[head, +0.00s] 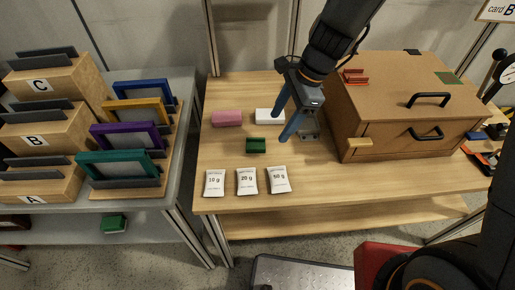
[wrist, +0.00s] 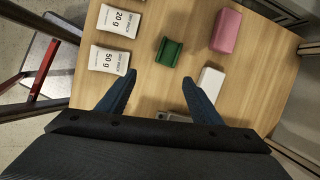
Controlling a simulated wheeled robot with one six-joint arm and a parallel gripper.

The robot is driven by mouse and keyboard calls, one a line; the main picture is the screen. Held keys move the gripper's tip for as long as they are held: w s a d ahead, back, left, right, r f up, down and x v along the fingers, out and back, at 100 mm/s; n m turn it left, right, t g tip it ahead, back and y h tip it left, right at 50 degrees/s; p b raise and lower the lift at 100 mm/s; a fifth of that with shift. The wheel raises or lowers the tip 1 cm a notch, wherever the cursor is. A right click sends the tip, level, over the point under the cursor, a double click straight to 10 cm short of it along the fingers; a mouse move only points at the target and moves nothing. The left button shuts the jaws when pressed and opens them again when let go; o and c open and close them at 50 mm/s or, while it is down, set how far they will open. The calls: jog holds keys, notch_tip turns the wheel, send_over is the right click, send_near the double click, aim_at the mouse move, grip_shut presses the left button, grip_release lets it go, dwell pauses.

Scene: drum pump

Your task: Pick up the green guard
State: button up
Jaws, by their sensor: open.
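The green guard (head: 256,146) is a small dark green block-like piece lying on the wooden table, between the pink block and the row of white packets. In the wrist view the green guard (wrist: 171,52) lies beyond the fingertips, roughly midway between them. My gripper (head: 282,124) is open and empty, with its two blue fingers pointing down to the right of the guard in the head view. The gripper also shows in the wrist view (wrist: 158,76), fingers wide apart. The guard is apart from both fingers and fully visible.
A pink block (head: 227,118) and a white block (head: 268,115), partly behind a finger, lie near the guard. White packets (head: 247,181) lie toward the front edge. A wooden box (head: 405,105) with black handles stands right. A shelf with coloured frames (head: 125,165) stands left.

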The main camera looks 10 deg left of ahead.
aim_at(253, 146)
jog(key=a+f+m, duration=0.1)
jog(key=a+f, duration=0.1)
jog(key=a, duration=0.1)
jog(key=a+f+m, duration=0.1)
jog(key=a, duration=0.1)
jog(key=shift+w+f+m+y, duration=0.25)
jog(key=shift+w+m+y, duration=0.05)
jog(key=shift+y, duration=0.1)
jog(key=shift+d+x, duration=0.15)
jog(key=shift+x, duration=1.4)
jog(key=shift+d+x, duration=0.15)
jog(key=shift+x, duration=1.35)
jog(key=shift+s+f, duration=0.1)
jog(key=shift+f, duration=0.05)
jog(key=c, duration=1.1)
